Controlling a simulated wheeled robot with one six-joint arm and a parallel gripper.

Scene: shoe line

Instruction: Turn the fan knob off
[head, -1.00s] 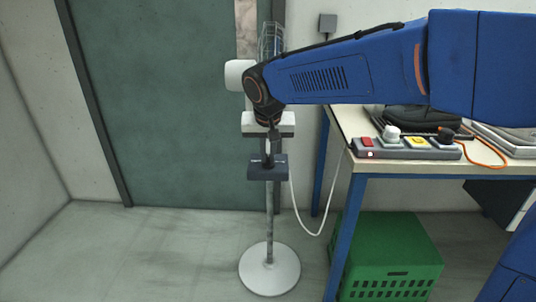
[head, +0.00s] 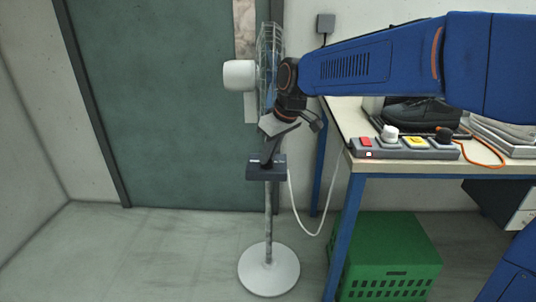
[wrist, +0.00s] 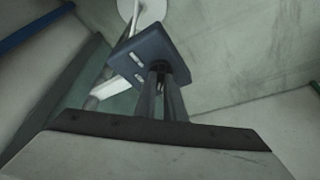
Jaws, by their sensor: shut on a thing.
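The standing fan has a wire cage (head: 268,52), a white motor housing (head: 239,74), and a dark control box (head: 256,173) partway up its pole. The box also shows in the wrist view (wrist: 147,52), with small pale marks on its face. My gripper (head: 267,163) reaches down at a tilt to the top of this box. In the wrist view my gripper's two fingers (wrist: 161,72) are close together against the box face, shut on the fan knob, which is mostly hidden between them.
A workbench (head: 440,167) stands right, with a button panel (head: 405,149) and a dark shoe (head: 420,112). A green crate (head: 388,262) sits beneath it. A white cable (head: 305,222) loops from the box towards the bench. The floor left of the fan base (head: 269,271) is clear.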

